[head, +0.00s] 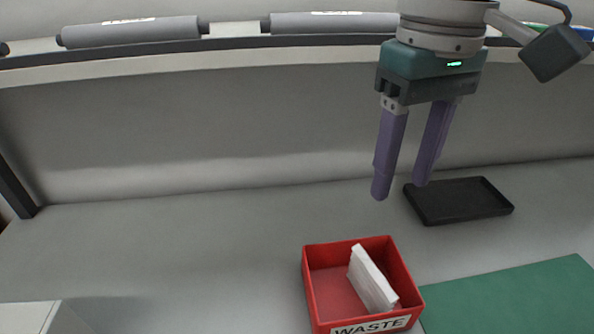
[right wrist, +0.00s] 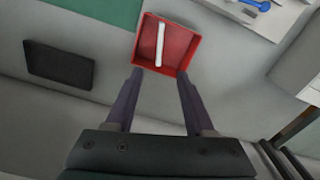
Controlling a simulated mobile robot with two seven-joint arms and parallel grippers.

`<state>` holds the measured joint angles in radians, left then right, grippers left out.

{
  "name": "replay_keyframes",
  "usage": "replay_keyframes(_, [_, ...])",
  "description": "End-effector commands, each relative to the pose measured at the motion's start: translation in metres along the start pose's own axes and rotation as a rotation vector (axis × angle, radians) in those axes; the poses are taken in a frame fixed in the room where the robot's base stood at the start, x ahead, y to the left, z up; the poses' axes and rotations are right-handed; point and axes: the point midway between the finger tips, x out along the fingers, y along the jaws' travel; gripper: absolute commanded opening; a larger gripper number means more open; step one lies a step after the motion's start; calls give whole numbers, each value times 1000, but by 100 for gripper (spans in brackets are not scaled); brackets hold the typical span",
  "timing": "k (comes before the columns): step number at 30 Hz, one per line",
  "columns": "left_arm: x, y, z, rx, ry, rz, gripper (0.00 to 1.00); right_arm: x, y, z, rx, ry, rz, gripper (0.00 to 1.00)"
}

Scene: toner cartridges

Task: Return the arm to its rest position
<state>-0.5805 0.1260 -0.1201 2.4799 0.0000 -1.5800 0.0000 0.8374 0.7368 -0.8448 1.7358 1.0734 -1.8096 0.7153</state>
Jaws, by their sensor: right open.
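My right gripper (head: 401,190) hangs from the upper right in the head view, fingers pointing down. Its two purple fingers are apart with nothing between them. It is above the table, behind the red waste bin and beside the black tray. In the right wrist view the open fingers (right wrist: 158,75) point toward the red bin (right wrist: 183,50). My left gripper is not in view.
The red bin (head: 316,296), labelled WASTE, holds a white flat piece (head: 371,279). A black tray (head: 459,218) and a green mat (head: 520,300) are at the right. Grey cylinders (head: 134,31) lie on the shelf above. The table's left middle is clear.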

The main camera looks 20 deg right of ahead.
Motion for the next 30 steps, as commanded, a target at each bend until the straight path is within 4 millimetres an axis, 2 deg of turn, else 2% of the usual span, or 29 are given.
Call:
replay_keyframes(7, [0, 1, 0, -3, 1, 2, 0, 0, 0, 0, -1, 0, 0, 54])
replay_keyframes(10, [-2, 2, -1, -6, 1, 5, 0, 6, -8, 4, -31, 5, -11, 54])
replay_keyframes(13, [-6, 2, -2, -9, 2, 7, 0, 19, -29, 14, -111, 26, -44, 54])
replay_keyframes(18, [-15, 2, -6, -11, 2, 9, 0, 42, -81, 44, -267, 125, -147, 54])
replay_keyframes(22, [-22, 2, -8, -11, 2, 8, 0, 48, -103, 70, -302, 219, -202, 54])
replay_keyframes(26, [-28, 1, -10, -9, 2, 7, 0, 48, -101, 92, -272, 290, -196, 54])
replay_keyframes(30, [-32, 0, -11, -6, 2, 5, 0, 48, -83, 114, -222, 322, -143, 54])
